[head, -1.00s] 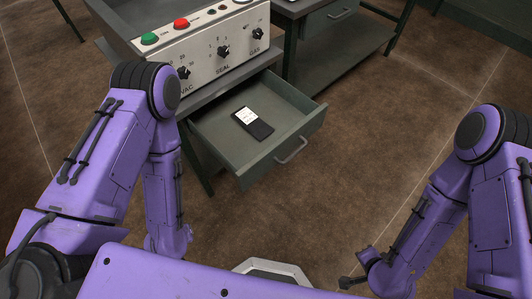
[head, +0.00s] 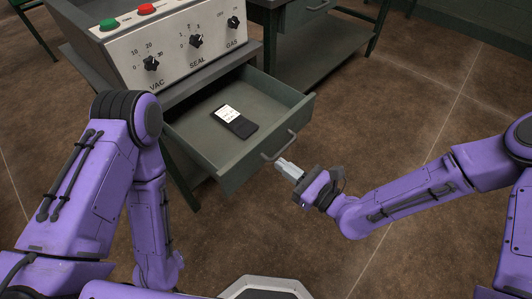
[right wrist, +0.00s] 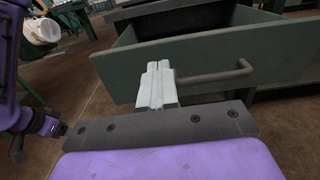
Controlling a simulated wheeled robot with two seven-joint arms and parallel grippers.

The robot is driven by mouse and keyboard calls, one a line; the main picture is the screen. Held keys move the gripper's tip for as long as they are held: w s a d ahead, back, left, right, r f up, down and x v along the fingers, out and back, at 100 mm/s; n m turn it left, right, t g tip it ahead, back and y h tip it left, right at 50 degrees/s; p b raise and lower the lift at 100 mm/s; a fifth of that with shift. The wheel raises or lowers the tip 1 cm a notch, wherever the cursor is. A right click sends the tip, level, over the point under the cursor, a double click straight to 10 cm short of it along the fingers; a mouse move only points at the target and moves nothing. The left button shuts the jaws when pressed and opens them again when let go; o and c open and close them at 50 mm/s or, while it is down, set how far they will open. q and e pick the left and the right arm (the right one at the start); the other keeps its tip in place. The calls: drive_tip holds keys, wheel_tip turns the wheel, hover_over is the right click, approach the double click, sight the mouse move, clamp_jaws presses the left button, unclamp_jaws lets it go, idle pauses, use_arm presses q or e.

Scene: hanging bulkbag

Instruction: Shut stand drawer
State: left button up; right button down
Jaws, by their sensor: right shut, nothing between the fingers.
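The stand drawer (head: 238,125) is green-grey and pulled out from under the sealing machine's stand. A dark phone-like item with a white label (head: 234,121) lies in it. A bar handle (head: 278,146) is on its front; the handle (right wrist: 215,75) also shows in the right wrist view. My right gripper (head: 284,166) is shut and empty, just in front of the drawer front near the handle. In the right wrist view its fingers (right wrist: 157,85) point at the drawer front, left of the handle; contact cannot be told.
The machine panel (head: 170,45) with knobs and red and green buttons stands above the drawer. Another green bench (head: 318,50) with a drawer is behind. Open floor lies to the right.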

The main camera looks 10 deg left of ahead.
sight(257, 147)
drive_tip(key=x, duration=0.6)
drive_tip(key=shift+w+a, duration=0.2)
drive_tip(key=shift+a, duration=0.1)
